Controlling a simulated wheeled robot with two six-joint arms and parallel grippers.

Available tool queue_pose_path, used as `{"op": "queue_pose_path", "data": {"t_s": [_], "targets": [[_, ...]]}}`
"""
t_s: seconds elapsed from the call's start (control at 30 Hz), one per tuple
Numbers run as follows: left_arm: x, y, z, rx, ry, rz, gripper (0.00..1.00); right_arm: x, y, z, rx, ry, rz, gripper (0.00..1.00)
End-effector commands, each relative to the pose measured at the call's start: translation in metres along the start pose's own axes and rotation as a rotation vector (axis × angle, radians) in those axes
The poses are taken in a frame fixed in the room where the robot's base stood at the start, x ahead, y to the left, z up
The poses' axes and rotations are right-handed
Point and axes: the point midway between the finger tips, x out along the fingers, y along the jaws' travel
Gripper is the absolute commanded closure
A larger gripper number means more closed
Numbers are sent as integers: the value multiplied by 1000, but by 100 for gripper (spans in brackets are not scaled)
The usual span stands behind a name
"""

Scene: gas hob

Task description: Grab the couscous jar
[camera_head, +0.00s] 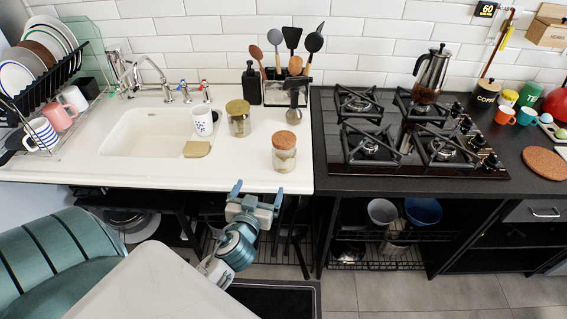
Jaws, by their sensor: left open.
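Two glass jars stand upright on the white counter. One is a cork-lidded jar (284,158) near the front edge, with pale contents low inside. The other is a jar with an olive-gold lid (239,124), farther back beside the sink. No readable label shows which one holds couscous. My left gripper (257,190) is open and empty at the counter's front edge, its fingertips pointing toward the counter. It is nearer the cork-lidded jar, in front of it and a little to its left, apart from it. My right gripper is not in view.
A white mug (204,120) and a sponge (197,149) sit left of the jars. A utensil holder (287,93) and a dark bottle (251,85) stand behind. The gas hob (405,140) is to the right, with a moka pot (431,75). Clear counter surrounds the cork-lidded jar.

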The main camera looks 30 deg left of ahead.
Motion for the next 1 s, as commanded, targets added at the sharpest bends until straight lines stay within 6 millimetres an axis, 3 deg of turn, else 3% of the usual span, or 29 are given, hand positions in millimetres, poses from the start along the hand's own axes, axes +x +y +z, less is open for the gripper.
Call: {"op": "queue_pose_path", "data": {"t_s": [0.3,0.5,0.77,1.0], "targets": [[25,27,-24,-26,158,140,7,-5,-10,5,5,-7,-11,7],[56,31,-30,-28,158,140,7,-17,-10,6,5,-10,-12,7],[76,34,-32,-27,157,140,7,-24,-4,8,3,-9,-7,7],[109,41,-36,-26,157,139,7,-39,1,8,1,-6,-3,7]]}}
